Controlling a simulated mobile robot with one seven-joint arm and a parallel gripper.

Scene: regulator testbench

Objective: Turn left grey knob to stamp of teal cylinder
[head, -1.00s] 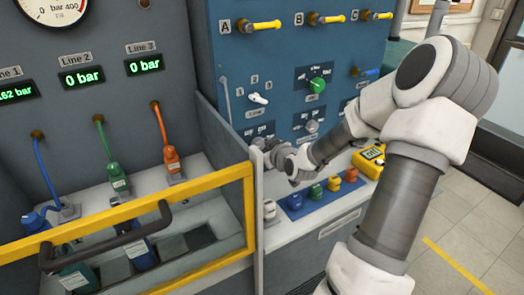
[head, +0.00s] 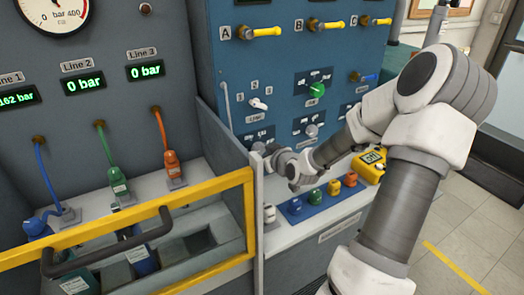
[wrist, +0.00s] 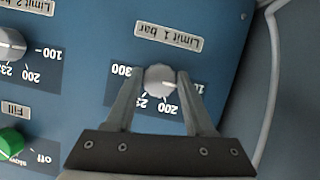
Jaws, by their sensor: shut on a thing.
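The left grey knob (wrist: 160,79), under a "Limit 1 bar" plate, is upside down in the wrist view. Its dial shows 200 and 300; other marks are partly covered by my fingers. My gripper (wrist: 156,84) is shut on the knob, one finger on each side. A pale mark on the knob points toward the right finger. In the head view my gripper (head: 270,152) is at the lower left of the blue panel and mostly hides this knob. A teal cylinder (head: 74,284) with a white label lies in the front left bin; its stamp is too small to read.
A second grey knob (head: 311,130) is to the right on the panel, with a green knob (head: 316,90) above it. Coloured pieces sit in a blue tray (head: 294,217) below my gripper. A grey partition with a yellow frame (head: 250,210) stands close on the left.

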